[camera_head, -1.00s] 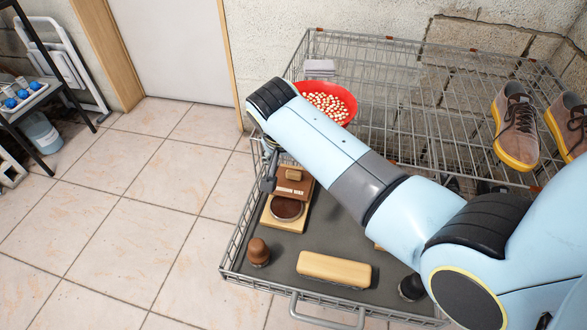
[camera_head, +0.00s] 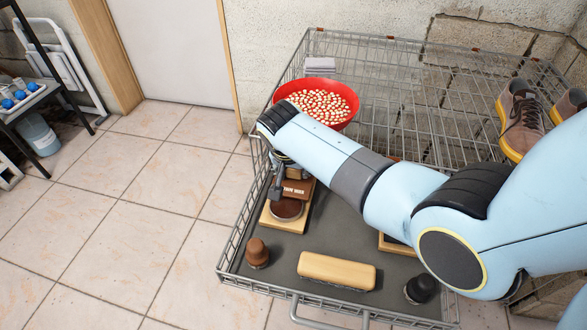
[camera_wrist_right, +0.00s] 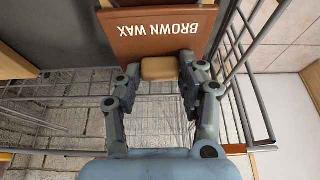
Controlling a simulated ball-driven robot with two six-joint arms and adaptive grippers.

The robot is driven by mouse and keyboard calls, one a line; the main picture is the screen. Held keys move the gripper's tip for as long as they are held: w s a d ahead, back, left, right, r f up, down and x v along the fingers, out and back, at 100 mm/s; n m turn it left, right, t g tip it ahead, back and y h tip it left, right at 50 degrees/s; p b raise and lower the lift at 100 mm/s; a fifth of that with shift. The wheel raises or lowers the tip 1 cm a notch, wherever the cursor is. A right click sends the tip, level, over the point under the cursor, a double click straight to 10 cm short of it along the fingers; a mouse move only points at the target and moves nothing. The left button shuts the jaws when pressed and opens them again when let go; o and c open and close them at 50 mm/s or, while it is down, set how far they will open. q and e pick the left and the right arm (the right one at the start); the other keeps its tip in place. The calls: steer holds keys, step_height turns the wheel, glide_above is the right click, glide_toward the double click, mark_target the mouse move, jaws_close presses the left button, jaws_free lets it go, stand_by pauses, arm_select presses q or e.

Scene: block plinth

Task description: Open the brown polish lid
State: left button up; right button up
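The brown lid panel (camera_head: 297,188) with pale lettering sits behind a round tin of dark polish (camera_head: 286,208), whose top shows uncovered, on a wooden base (camera_head: 270,221). In the wrist view the lid (camera_wrist_right: 165,32) reads "BROWN WAX", upside down. A tan wooden knob (camera_wrist_right: 159,69) is at its near edge. My right gripper (camera_wrist_right: 160,76) has a finger on each side of the knob, tips appearing against it. In the head view my right gripper (camera_head: 277,178) partly covers the lid's left side. My left gripper is not in view.
The grey lower tray also holds a brown knob-shaped dauber (camera_head: 257,252), a wooden brush (camera_head: 337,268) and a dark dauber (camera_head: 420,289). A red bowl (camera_head: 318,85) stands on the wire rack behind, with shoes (camera_head: 520,120) at right. Wire walls edge the tray.

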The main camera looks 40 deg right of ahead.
mark_target(290, 188)
jaws_close()
steer(key=shift+w+d+r, duration=0.1)
steer(key=shift+w+d, duration=0.4)
steer(key=shift+d, duration=0.05)
steer(key=o, duration=0.6)
jaws_free()
steer(key=shift+c, duration=0.2)
steer(key=v, duration=1.1)
steer(key=shift+s+a+r, duration=0.15)
steer(key=shift+s+r, duration=0.05)
steer(key=shift+r, duration=0.15)
